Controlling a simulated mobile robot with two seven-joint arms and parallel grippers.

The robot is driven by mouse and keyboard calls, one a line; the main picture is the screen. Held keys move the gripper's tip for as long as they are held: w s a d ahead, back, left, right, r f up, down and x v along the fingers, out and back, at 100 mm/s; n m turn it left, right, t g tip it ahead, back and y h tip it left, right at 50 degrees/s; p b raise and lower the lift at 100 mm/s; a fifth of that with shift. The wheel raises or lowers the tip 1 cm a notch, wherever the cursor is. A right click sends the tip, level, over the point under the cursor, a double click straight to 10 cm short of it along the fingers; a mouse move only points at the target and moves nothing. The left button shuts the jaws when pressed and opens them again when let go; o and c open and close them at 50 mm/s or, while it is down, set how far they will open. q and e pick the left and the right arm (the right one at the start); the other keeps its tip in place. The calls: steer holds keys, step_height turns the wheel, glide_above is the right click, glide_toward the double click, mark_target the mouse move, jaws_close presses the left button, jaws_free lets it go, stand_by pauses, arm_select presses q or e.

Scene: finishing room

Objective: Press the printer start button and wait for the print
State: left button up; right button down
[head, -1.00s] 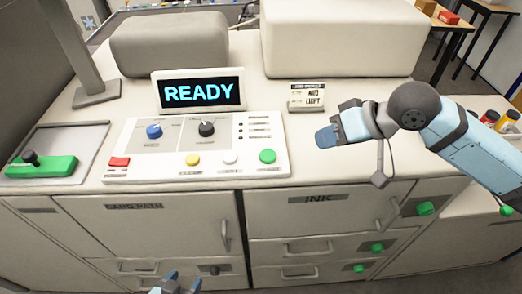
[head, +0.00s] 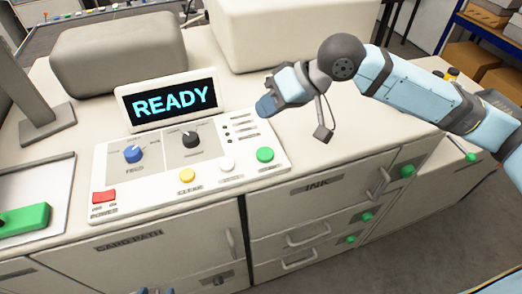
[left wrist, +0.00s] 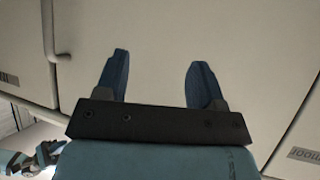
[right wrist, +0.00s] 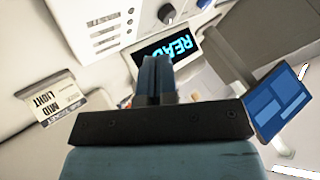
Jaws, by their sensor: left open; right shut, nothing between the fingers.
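The printer's control panel (head: 210,165) lies on the machine top in the head view. A green button (head: 265,155), whose label is too small to read, sits at its right end. The screen (head: 174,104) reads READY; it also shows in the right wrist view (right wrist: 168,50). My right gripper (head: 266,106) is shut and empty, above the panel's upper right corner, beyond the green button and apart from it. My left gripper (head: 155,291) barely shows at the bottom edge. In the left wrist view it (left wrist: 158,82) is open and empty before the cabinet front.
The panel also has a red power button (head: 104,197), a yellow button (head: 187,175), a white button (head: 227,165), a blue knob (head: 133,154) and a black knob (head: 191,139). An INK drawer (head: 320,187) with green knobs is below. A tilted card (right wrist: 57,100) shows in the right wrist view.

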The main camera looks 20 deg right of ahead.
steer(key=shift+f+b, duration=0.7)
steer(key=shift+b, duration=0.15)
steer(key=b, duration=0.8)
glide_above(266, 151)
step_height(266, 151, down, 6)
steer(key=shift+r, duration=0.15)
steer(key=shift+f+p, duration=0.25)
steer(key=shift+p, duration=0.35)
steer(key=shift+f, duration=0.6)
steer(key=shift+f+p, duration=0.2)
steer(key=shift+p, duration=0.1)
steer(key=shift+f, duration=0.2)
